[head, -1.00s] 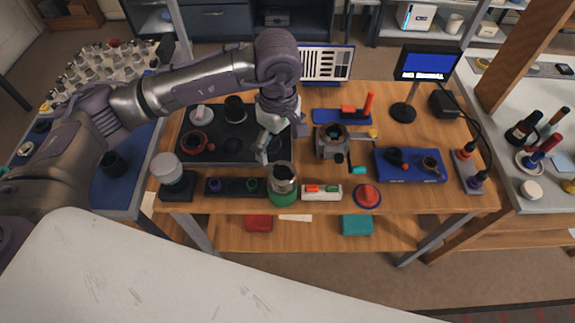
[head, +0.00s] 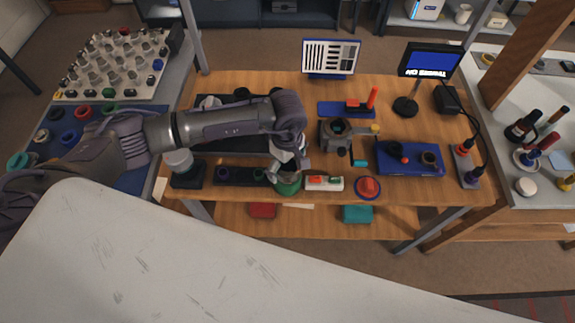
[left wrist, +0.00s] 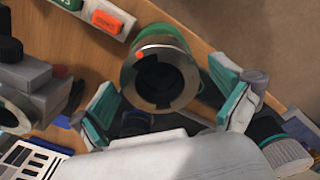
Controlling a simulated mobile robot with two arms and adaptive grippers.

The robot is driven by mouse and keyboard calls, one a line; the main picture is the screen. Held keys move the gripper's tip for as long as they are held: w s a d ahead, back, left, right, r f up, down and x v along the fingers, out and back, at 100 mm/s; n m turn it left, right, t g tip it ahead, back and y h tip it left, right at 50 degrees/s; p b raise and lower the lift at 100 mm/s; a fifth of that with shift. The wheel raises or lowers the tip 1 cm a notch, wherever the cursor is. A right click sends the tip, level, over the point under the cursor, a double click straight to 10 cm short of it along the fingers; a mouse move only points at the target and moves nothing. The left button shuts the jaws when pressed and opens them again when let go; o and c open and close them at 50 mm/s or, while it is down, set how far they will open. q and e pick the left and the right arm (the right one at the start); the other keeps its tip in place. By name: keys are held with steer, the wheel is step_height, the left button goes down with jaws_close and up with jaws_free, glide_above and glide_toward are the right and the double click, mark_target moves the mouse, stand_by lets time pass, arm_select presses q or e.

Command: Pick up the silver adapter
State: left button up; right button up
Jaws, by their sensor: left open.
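The silver adapter (left wrist: 147,78) is a metallic ring with a dark opening and a small orange mark on its rim. It sits on a round green holder (head: 288,188) near the table's front edge. In the head view, my left gripper (head: 288,165) is just above the adapter and partly hides it. In the left wrist view, my open left gripper (left wrist: 168,108) has one teal-padded finger on either side of the adapter, with gaps visible. I cannot tell how far down the fingers reach. My right gripper is not in view.
A white block with green and red buttons (head: 324,183) stands close to the right of the holder. A dark strip with rings (head: 240,176) lies to its left. A grey clamp device (head: 345,136) stands behind right. A red knob on a blue disc (head: 368,187) is farther right.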

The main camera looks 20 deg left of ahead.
arm_select(q)
steer(key=c, duration=1.2)
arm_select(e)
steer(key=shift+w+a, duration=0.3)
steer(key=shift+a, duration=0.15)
arm_select(q)
steer(key=shift+r, duration=0.15)
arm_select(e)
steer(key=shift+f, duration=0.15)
